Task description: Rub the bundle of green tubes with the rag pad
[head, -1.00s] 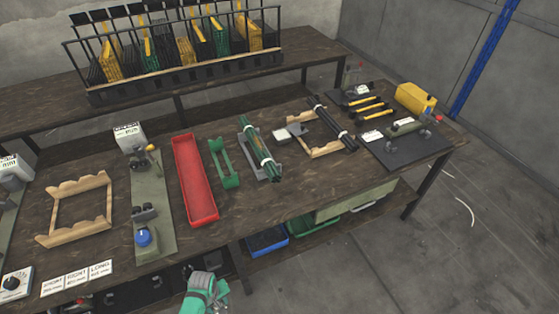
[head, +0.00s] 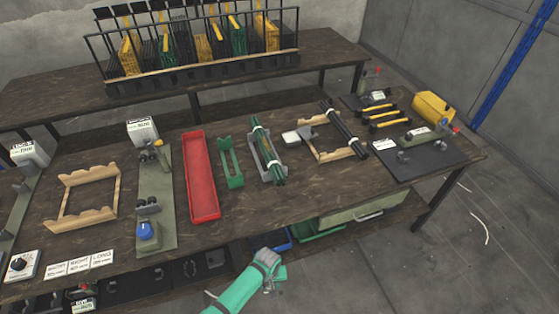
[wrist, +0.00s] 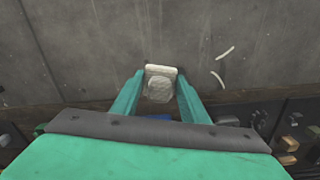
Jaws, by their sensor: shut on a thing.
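The bundle of green tubes (head: 267,152) lies in a grey cradle (head: 279,178) on the workbench, with pale bands around it near both ends. My gripper (head: 274,280) is low in front of the bench's near edge, below and apart from the bundle. In the wrist view, my gripper's teal fingers (wrist: 160,92) are shut on a cream, lumpy piece with a flat pale edge, which looks like the rag pad (wrist: 159,84). The pad cannot be made out clearly in the head view. The tubes are not in the wrist view.
A green cradle (head: 231,165) and a red tray (head: 201,180) stand left of the bundle. Blue and green bins sit on the shelf below.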

